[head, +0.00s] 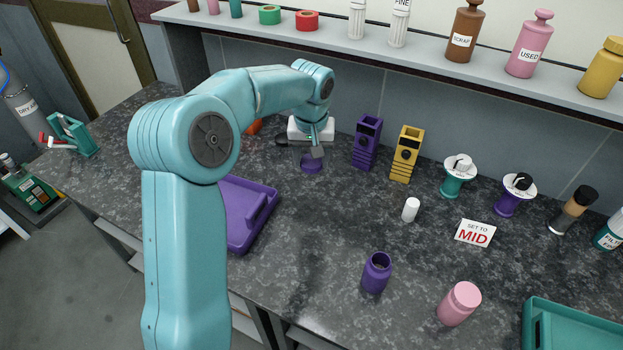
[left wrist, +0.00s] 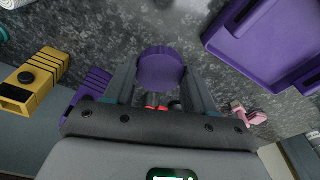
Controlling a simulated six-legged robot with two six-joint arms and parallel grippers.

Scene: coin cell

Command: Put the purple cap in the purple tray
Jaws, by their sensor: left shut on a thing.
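The purple cap (head: 312,165) is a short round disc at the back of the bench. My left gripper (head: 315,150) is shut on it, and the left wrist view shows the cap (left wrist: 160,68) between the two fingers. I cannot tell whether the cap touches the bench. The purple tray (head: 262,227) lies on the bench to the left and nearer, partly hidden behind my left arm. Its rim also shows at the upper right of the left wrist view (left wrist: 222,48). My right gripper is not in view.
An open purple bottle (head: 376,273), a white bottle (head: 410,209) and a pink bottle (head: 459,304) stand on the bench. A purple holder (head: 366,143) and a yellow holder (head: 405,154) stand right of my gripper. A teal tray (head: 570,330) is at the lower right. The bench middle is clear.

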